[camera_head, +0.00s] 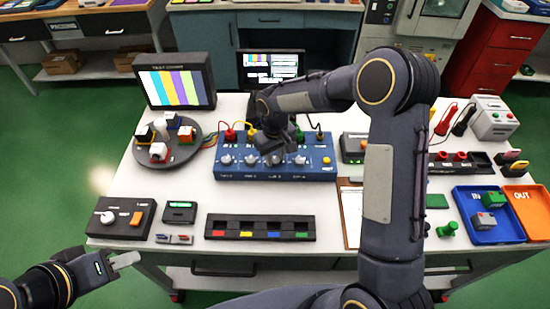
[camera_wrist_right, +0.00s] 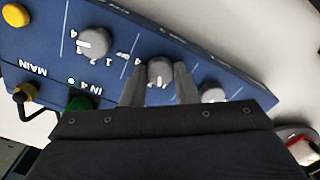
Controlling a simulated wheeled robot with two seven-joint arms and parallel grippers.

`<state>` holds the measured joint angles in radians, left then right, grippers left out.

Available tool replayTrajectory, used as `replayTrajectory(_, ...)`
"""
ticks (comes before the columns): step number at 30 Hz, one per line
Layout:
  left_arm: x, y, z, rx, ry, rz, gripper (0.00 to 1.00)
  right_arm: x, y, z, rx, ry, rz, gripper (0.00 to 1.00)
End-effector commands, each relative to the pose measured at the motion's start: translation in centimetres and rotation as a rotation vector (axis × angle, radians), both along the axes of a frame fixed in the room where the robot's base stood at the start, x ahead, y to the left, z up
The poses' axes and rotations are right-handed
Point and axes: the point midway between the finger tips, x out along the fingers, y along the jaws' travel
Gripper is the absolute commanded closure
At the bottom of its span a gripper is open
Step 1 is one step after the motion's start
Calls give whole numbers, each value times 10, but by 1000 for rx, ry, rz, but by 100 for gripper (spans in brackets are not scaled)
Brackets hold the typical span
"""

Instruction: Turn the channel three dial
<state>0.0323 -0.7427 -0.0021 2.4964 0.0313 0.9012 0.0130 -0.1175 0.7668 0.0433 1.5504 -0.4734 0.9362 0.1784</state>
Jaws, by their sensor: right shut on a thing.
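A blue channel box (camera_head: 235,174) stands mid-table with a row of grey dials. My right gripper (camera_head: 274,148) comes down over it from above. In the right wrist view its two fingers (camera_wrist_right: 160,82) are shut on the channel three dial (camera_wrist_right: 160,68), one finger on each side. That dial's pointer mark is partly visible. The channel four dial (camera_wrist_right: 92,42) is beside it, marked with small numbers. Another dial (camera_wrist_right: 212,93) is on the other side. My left gripper (camera_head: 125,260) is off the table's front left corner, away from the box; its jaw opening is unclear.
A yellow button (camera_head: 326,160) is at the box's right end, and cables plug into its back. A test chart screen (camera_head: 175,87) and round tray (camera_head: 180,154) stand at left. A black strip with coloured slots (camera_head: 260,219) lies in front. Blue (camera_head: 511,234) and orange bins are at right.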

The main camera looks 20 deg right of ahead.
Motion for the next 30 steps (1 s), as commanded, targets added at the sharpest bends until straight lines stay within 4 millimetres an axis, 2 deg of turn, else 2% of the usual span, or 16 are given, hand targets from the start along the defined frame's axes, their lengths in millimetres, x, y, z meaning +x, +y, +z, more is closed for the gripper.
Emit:
replayTrajectory(21, 0, 0, -13, 0, 0, 0, 64, 1, 0, 1, 1, -2, 674, 96)
replayTrajectory(30, 0, 0, -13, 0, 0, 0, 64, 1, 0, 1, -1, -2, 892, 96)
